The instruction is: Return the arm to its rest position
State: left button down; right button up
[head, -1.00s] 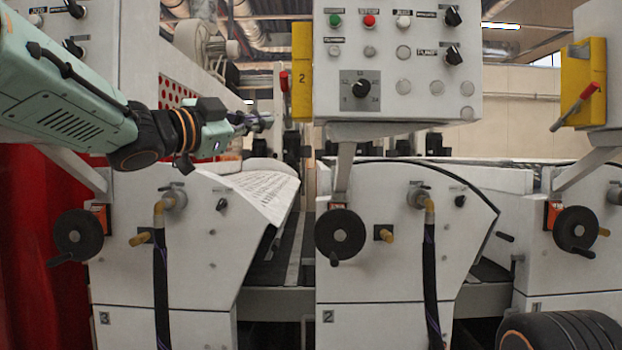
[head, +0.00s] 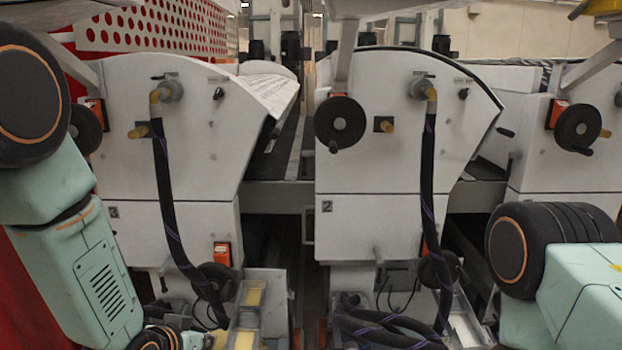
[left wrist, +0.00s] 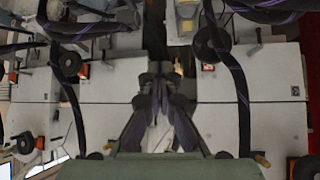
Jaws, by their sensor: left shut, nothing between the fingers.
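My left arm, pale green with black joints, comes in at the left of the head view and hangs down along the left edge. Its wrist is at the bottom edge, where my left gripper (head: 208,341) is small and mostly cut off. In the left wrist view my left gripper (left wrist: 158,82) shows dark fingers drawn together, with nothing between them. The machine's white panels lie beyond the fingers. My right arm's elbow shows at the lower right of the head view; its gripper is out of frame.
White machine units stand in front, with handwheels (head: 340,122) and dark hoses (head: 168,200). Low trays (head: 262,283) and coiled hoses (head: 385,330) sit near the bottom, close to my left wrist.

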pick_arm(q)
jog(key=s+a+f+n+g+b, duration=0.1)
jog(key=s+f+g, duration=0.2)
jog(key=s+f, duration=0.4)
jog(key=s+a+f+g+y+b, duration=0.1)
jog(key=s+f+g, duration=0.2)
jog(key=s+f, duration=0.4)
jog(key=s+a+f+n+g+y+b, duration=0.1)
jog(key=s+f, duration=0.6)
jog(key=s, duration=1.2)
jog(key=shift+s+f+n+g+b, duration=0.3)
jog(key=shift+s+g+b, duration=0.15)
jog(key=shift+g, duration=0.65)
jog(key=c, duration=2.1)
grip_release()
